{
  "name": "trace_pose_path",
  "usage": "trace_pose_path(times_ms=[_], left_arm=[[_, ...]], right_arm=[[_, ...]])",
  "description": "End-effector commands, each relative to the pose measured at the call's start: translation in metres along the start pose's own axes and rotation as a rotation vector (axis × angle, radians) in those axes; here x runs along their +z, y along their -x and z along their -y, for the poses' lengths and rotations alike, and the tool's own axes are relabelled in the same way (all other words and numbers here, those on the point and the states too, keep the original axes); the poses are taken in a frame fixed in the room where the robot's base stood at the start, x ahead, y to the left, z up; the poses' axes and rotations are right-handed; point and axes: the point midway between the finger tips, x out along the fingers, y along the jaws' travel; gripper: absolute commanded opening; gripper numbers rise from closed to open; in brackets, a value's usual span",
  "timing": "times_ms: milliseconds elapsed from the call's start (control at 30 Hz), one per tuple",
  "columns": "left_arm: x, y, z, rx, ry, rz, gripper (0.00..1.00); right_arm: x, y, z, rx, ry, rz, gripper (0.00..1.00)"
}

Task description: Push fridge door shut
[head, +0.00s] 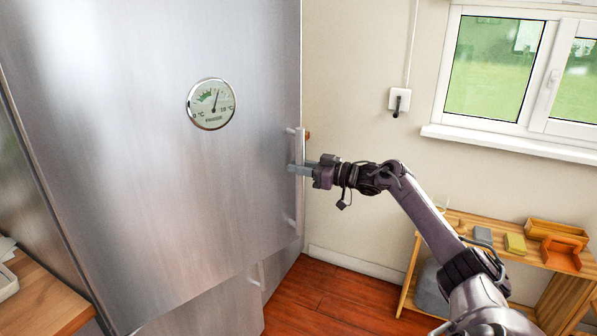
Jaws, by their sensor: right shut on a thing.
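The steel fridge door (150,190) fills the left half of the head view, with a round thermometer dial (211,104) on it. Its lower edge runs slantwise and seems to stand out over the lower steel front (215,307); how wide any gap is cannot be seen. A pale vertical handle (299,205) is at the door's right edge. My right gripper (297,169) reaches in from the right and is shut on the handle, around its middle. My left gripper is not in view.
A wooden worktop (38,300) stands at lower left, close to the fridge's side. A low wooden shelf (505,252) with small boxes stands at right, behind my arm. The wooden floor (335,305) between fridge and shelf is clear.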

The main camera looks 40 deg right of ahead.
Motion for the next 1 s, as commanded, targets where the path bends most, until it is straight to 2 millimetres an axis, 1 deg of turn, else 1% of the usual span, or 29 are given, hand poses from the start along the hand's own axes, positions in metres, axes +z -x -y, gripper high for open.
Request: trace_pose_path(times_ms=[200,667,700,800,833,1000], left_arm=[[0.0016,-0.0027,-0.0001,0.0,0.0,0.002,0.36],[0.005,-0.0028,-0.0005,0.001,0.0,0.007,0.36],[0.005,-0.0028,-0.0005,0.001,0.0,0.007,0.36],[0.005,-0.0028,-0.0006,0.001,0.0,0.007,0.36],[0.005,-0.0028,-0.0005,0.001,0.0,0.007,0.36],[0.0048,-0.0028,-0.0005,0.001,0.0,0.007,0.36]], right_arm=[[0.0022,-0.0003,-0.0039,0.009,-0.001,0.004,0.0],[0.0021,-0.0004,-0.0043,0.01,-0.002,0.005,0.0],[0.0021,-0.0004,-0.0043,0.01,-0.002,0.005,0.25],[0.0018,-0.0005,-0.0042,0.01,-0.002,0.004,0.39],[0.0017,-0.0005,-0.0042,0.01,-0.002,0.004,0.41],[0.0013,-0.0006,-0.0041,0.009,-0.001,0.003,0.41]])
